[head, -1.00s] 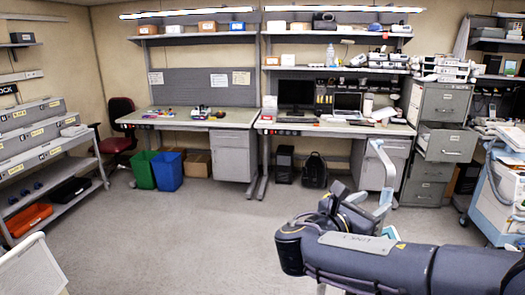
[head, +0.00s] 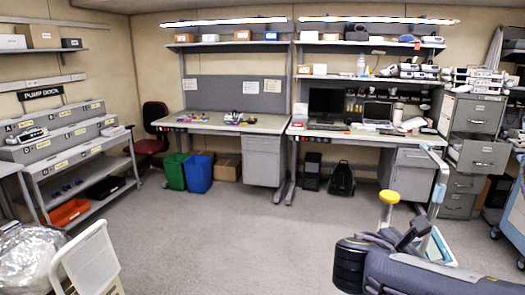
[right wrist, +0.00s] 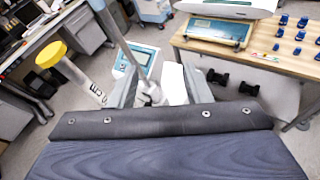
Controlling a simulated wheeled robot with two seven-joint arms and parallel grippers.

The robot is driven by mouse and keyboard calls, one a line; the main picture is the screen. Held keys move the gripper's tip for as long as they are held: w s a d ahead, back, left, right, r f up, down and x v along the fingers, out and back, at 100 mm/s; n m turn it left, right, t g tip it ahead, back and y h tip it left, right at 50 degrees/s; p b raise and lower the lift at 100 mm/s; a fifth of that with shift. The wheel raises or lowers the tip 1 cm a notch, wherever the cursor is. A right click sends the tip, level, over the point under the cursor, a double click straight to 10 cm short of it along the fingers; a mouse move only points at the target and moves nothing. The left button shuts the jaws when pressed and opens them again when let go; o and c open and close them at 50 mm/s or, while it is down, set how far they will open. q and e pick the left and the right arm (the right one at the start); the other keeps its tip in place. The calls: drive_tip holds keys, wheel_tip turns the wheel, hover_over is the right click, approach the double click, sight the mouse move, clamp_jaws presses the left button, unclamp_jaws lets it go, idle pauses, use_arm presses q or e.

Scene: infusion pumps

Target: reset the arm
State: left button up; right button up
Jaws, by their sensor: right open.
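My right arm comes in from the lower right in the head view, with the dark gripper (head: 412,236) at its far side. In the right wrist view, its two grey fingers stand apart around the middle (right wrist: 160,90), so it is open. A thin grey pole (right wrist: 115,35) runs down toward the space between the fingers; I cannot tell whether it touches them. A light pole (head: 437,190) also shows by the gripper in the head view. My left gripper is not in view.
A yellow-topped post (head: 388,197) stands left of the gripper. A pump-dock shelf (head: 85,165) stands left, with a white panel (head: 90,262) and silver bag (head: 28,255) below. Workbenches (head: 225,124), bins (head: 198,173) and a cabinet (head: 478,155) line the back. Mid-floor is clear.

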drive_tip(key=s+f+m+g+y+b, duration=0.1)
drive_tip(key=s+f+m+g+y, duration=0.3)
drive_tip(key=s+f+m+y, duration=0.8)
drive_tip(key=s+a+f+m+t+y, duration=0.3)
drive_tip(key=s+a+m+y, duration=0.1)
drive_tip(key=s+a+m, duration=0.4)
drive_tip(key=shift+s+a+m+y+b, duration=0.3)
drive_tip(key=shift+a+m, duration=1)
drive_tip(key=shift+a, duration=0.35)
